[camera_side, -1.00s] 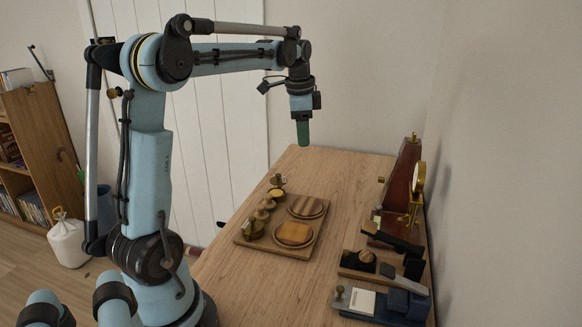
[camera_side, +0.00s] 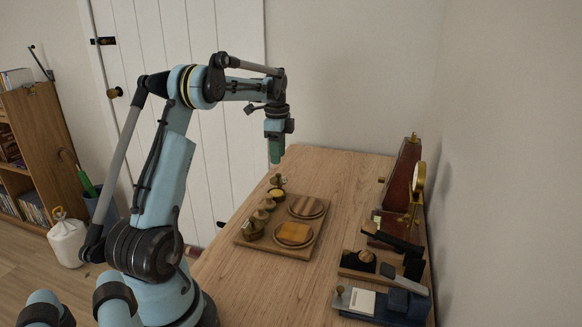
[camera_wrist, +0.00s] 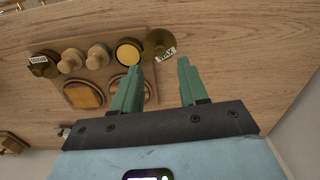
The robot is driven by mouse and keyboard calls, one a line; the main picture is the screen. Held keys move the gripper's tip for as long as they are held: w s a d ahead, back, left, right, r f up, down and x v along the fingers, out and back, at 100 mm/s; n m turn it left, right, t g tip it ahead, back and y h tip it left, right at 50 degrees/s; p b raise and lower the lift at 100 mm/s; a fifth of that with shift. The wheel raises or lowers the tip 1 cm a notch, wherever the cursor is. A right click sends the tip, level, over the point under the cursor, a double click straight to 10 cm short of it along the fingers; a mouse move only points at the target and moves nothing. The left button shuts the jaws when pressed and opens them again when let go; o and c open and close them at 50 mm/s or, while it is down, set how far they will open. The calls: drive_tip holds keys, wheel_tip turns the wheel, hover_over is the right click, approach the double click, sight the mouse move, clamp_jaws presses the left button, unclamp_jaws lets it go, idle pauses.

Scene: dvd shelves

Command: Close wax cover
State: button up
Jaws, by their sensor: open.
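The wax tin (camera_side: 277,194) stands at the far corner of a wooden board on the table. Its yellow wax (camera_wrist: 128,54) is exposed. The round brass wax cover (camera_side: 278,181) is open at the tin's far side. In the wrist view the cover (camera_wrist: 158,41) bears a label reading WAX. My gripper (camera_side: 275,160) is above the tin end of the board and apart from everything. In the wrist view the green fingers of my gripper (camera_wrist: 158,72) are spread and empty, with the cover in view beyond their tips.
The board (camera_side: 263,246) also holds two knobs (camera_side: 264,208), a second labelled tin (camera_side: 254,229), and a round (camera_side: 306,206) and a squarish wooden piece (camera_side: 293,234). A metronome (camera_side: 402,185) and tool trays (camera_side: 384,302) line the right side. The table between is clear.

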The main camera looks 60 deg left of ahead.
sight(278, 174)
wheel_tip(278, 174, down, 6)
drive_tip(key=shift+r, duration=0.15)
idle(0.3)
clamp_jaws()
